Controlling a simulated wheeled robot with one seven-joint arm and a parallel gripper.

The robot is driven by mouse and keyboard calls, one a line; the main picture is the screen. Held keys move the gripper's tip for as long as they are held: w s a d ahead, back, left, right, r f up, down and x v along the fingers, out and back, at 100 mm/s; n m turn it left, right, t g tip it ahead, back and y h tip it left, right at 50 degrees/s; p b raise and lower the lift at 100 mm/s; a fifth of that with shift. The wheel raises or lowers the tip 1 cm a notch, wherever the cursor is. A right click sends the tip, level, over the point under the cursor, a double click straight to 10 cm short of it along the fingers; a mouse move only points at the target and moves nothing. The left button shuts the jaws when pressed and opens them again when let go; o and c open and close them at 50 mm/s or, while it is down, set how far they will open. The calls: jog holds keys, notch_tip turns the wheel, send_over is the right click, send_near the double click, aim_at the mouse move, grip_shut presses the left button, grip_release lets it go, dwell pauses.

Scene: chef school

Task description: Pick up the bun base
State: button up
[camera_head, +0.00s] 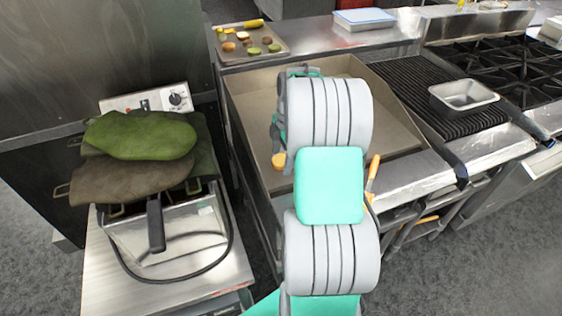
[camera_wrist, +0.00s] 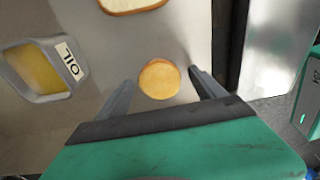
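A round, flat, golden-tan piece that looks like the bun base (camera_wrist: 159,79) lies on a grey metal surface in the wrist view. My gripper (camera_wrist: 161,84) is open, with one finger on each side of the piece and a gap on both sides. The fingers hold nothing. How high they are above the surface is hard to tell. In the head view a small tan piece (camera_head: 279,161), probably the same one, shows at the left of the flat griddle (camera_head: 255,115). My arm hides most of the gripper there.
An oil container (camera_wrist: 40,70) and a bread slice (camera_wrist: 130,3) lie near the piece in the wrist view. A tray (camera_head: 276,52) with several food pieces stands behind the griddle. A ribbed grill (camera_head: 420,90) with a metal pan (camera_head: 463,96) is right. A fryer (camera_head: 170,230) is left.

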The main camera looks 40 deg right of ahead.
aim_at(281, 160)
jog(key=c, duration=1.3)
jog(key=shift+o, duration=0.2)
jog(key=shift+r, duration=0.15)
jog(key=shift+r, duration=0.3)
jog(key=r, duration=0.1)
jog(key=r+b, duration=0.1)
jog(key=shift+s+r, duration=0.2)
jog(key=shift+r, duration=0.2)
jog(key=s+r+b, duration=0.2)
jog(key=s+r, duration=0.7)
jog(key=s, duration=0.4)
jog(key=shift+s+r, duration=0.2)
jog(key=shift+s, duration=0.15)
